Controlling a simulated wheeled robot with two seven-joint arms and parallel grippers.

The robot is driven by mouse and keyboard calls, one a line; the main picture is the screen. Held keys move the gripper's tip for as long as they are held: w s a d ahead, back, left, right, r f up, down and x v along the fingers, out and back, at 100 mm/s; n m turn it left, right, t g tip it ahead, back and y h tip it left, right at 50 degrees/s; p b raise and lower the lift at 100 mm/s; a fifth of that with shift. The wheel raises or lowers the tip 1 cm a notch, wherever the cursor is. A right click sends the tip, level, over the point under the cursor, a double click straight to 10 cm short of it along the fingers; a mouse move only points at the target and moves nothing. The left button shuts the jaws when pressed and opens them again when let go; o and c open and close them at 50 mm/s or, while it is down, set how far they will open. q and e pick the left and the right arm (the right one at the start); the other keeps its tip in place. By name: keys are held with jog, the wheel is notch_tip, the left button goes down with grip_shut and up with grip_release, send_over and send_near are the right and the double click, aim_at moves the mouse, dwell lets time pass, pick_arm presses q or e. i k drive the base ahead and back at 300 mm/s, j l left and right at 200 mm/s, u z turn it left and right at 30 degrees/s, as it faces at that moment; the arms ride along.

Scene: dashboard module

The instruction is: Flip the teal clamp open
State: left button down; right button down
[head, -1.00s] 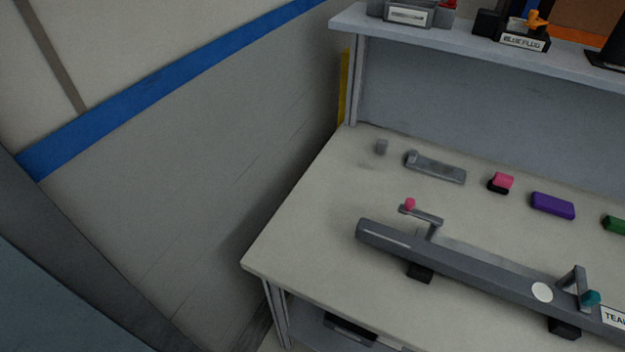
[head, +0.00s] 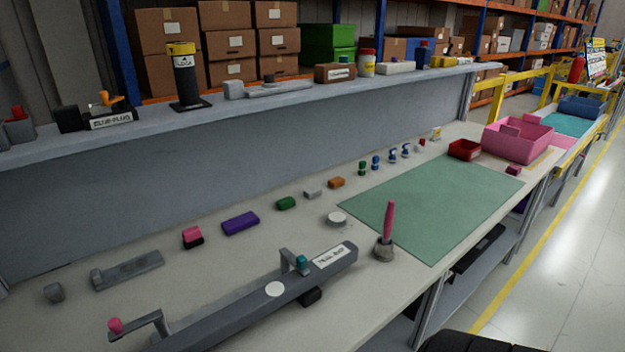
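The teal clamp (head: 301,262) is a small teal-tipped grey lever on a bracket. It stands near the right end of a long dark grey bar (head: 235,303) on the workbench, just left of a white label (head: 334,255). I cannot tell from this view how far its lever is turned. A second clamp with a pink knob (head: 116,325) is at the bar's left end. Neither of my grippers shows in the head view.
A green mat (head: 430,205) covers the bench to the right. A pink-handled tool in a grey holder (head: 384,248) stands close right of the bar. Small coloured blocks, including a purple one (head: 240,222), lie behind it. A shelf (head: 230,105) runs along the back.

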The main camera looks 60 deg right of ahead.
aim_at(299, 263)
jog(key=k+z, duration=0.1)
jog(key=z, duration=1.45)
